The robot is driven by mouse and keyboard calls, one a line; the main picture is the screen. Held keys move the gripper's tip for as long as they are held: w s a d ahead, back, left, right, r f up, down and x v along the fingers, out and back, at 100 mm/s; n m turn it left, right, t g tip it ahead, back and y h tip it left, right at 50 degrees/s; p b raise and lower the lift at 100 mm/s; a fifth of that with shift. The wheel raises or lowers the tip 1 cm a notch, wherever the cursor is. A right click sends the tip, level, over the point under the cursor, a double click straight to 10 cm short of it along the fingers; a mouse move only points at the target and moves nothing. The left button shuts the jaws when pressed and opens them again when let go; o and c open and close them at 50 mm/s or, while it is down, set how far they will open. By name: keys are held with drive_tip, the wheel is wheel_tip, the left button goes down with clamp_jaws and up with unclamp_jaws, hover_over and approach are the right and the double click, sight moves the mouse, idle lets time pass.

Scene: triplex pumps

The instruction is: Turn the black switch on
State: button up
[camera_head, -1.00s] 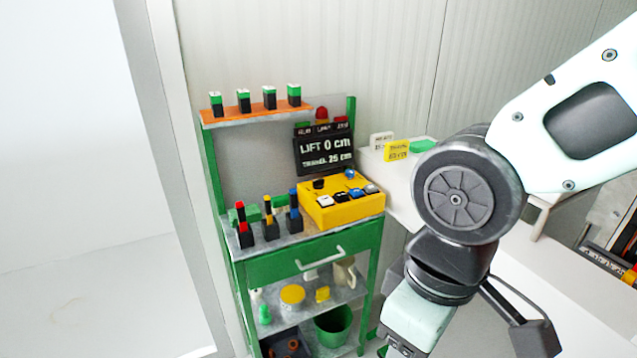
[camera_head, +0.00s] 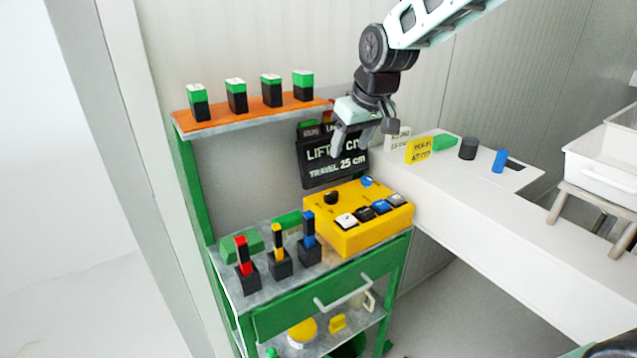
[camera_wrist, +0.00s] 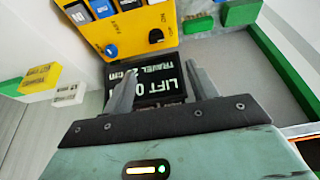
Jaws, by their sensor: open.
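A yellow control box (camera_head: 350,238) stands on the green cart's worktop. Its sloped top carries a black rocker switch (camera_head: 364,213) between a white rocker (camera_head: 346,220) and a blue rocker (camera_head: 380,206). A round black knob (camera_head: 331,197) and a blue knob (camera_head: 366,181) sit behind the rockers. The wrist view shows the black knob (camera_wrist: 155,36) and blue knob (camera_wrist: 110,50) at the top; the rockers are cut by its edge. My gripper (camera_head: 364,142) is open and empty, above and behind the box, in front of the black display. I cannot tell the rocker's on or off state.
The black display board (camera_head: 325,172) stands behind the box, partly hidden by my gripper. An orange shelf (camera_head: 255,112) with several green-black blocks is at upper left. Red, yellow and blue levers (camera_head: 308,230) stand left of the box. A white counter (camera_head: 470,205) extends right.

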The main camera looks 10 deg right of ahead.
drive_tip(key=w, duration=0.1)
drive_tip(key=p, duration=0.3)
approach(331, 192)
drive_tip(key=x, duration=0.8)
drive_tip(key=shift+f, duration=0.25)
drive_tip(key=c, duration=1)
